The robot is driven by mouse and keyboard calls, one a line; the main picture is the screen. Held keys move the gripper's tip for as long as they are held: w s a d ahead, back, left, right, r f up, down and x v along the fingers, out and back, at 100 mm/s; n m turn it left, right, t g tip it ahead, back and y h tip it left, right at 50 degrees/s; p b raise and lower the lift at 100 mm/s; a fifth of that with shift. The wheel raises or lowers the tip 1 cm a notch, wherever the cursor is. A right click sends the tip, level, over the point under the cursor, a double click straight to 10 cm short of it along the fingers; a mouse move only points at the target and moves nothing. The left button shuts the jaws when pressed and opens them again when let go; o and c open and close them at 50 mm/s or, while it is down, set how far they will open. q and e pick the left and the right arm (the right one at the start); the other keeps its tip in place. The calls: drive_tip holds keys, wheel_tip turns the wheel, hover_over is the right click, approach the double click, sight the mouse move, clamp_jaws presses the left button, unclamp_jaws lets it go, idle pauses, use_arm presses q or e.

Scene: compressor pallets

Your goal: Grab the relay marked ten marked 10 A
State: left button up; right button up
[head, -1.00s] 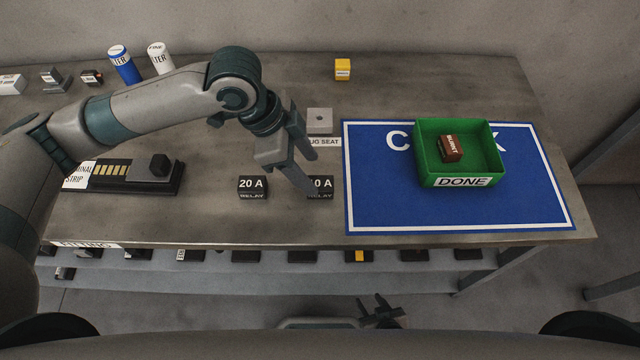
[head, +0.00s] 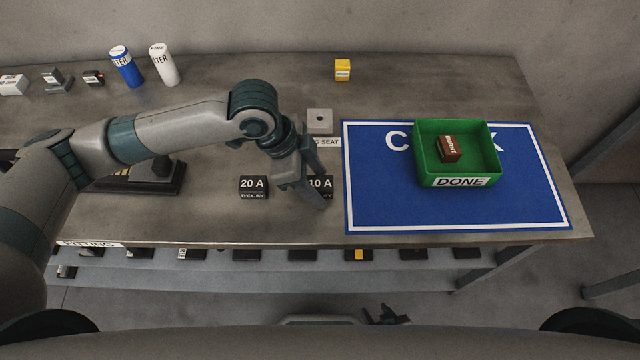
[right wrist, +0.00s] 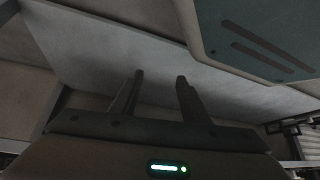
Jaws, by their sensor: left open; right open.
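The black relay marked 10 A (head: 322,184) sits on the table, left of the blue mat. My left gripper (head: 307,202) is open, its fingers reaching down at the left side of this relay and covering part of it. I cannot tell whether they touch it. A black relay marked 20 A (head: 253,187) sits a little to the left. My right gripper (head: 386,316) is open and empty, low in front of the table. It also shows in the right wrist view (right wrist: 158,80), with nothing between its fingers.
A green bin marked DONE (head: 461,182) stands on the blue mat (head: 390,205) with a brown block marked BURNT (head: 451,148) inside. A grey plug seat (head: 319,121) is behind the relays. A terminal strip (head: 150,185) lies left, partly behind my arm.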

sight(326, 183)
use_arm(q)
drive_tip(key=c, duration=1.2)
use_arm(e)
drive_tip(key=shift+a, duration=0.25)
use_arm(q)
drive_tip(key=shift+o, duration=0.2)
drive_tip(key=shift+r, duration=0.2)
drive_tip(key=shift+r, duration=0.65)
wheel_tip(326, 183, up, 3)
drive_tip(key=shift+f+b, duration=0.2)
drive_tip(key=shift+b, duration=0.2)
drive_tip(key=s+d+r, duration=0.4)
drive_tip(key=s+r, duration=0.2)
drive_tip(key=s, duration=0.4)
drive_tip(key=shift+s+d+r+b, duration=0.3)
drive_tip(key=shift+s+r+b, duration=0.05)
drive_tip(key=shift+r+b, duration=0.1)
use_arm(e)
drive_tip(key=w, duration=0.1)
drive_tip(key=w+r, duration=0.1)
drive_tip(key=shift+w+a+r+t, duration=0.1)
drive_tip(key=shift+w+a+t, duration=0.2)
drive_tip(key=shift+a+t, duration=0.1)
drive_tip(key=shift+w, duration=0.15)
